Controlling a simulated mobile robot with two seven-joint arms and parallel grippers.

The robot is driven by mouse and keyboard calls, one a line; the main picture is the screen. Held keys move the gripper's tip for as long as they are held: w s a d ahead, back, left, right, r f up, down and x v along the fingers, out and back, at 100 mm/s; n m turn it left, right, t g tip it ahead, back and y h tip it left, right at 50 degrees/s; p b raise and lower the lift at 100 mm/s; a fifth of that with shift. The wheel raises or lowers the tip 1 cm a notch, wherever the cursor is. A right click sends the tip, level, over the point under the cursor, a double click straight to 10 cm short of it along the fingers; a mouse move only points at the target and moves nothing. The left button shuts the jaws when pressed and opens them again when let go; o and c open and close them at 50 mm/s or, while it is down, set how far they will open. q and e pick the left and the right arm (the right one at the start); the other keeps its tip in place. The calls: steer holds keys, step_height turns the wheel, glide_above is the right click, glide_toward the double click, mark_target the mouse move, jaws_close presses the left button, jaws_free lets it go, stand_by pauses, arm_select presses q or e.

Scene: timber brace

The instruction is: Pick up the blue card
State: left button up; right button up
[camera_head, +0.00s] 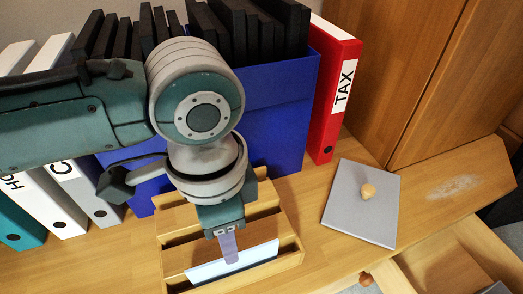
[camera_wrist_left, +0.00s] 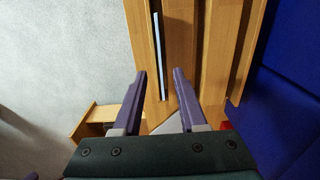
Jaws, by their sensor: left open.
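The blue card (camera_head: 232,264) is a pale blue flat piece standing in a slot of the slatted wooden holder (camera_head: 289,258) on the desk. In the left wrist view the card (camera_wrist_left: 159,50) shows edge-on as a thin strip along a wooden slat. My left gripper (camera_head: 229,256) points down over the holder, right at the card. In the wrist view its two purple fingers (camera_wrist_left: 159,74) are apart, and the near end of the strip appears between them. I cannot tell whether a finger touches the card. My right gripper is not in view.
A blue file box (camera_head: 279,125) with black folders stands behind the holder, and a red TAX binder (camera_head: 331,90) beside it. An open drawer (camera_head: 450,262) is at front right. White binders stand left.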

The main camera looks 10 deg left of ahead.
mark_target(217, 270)
arm_select(q)
steer(key=f+b, duration=0.2)
steer(key=f, duration=0.1)
steer(key=f+b, duration=0.3)
steer(key=f, duration=0.1)
steer(key=shift+w+d+f, duration=0.1)
steer(key=shift+w+d, duration=0.05)
steer(key=shift+d, duration=0.05)
jaws_close()
stand_by(1.1)
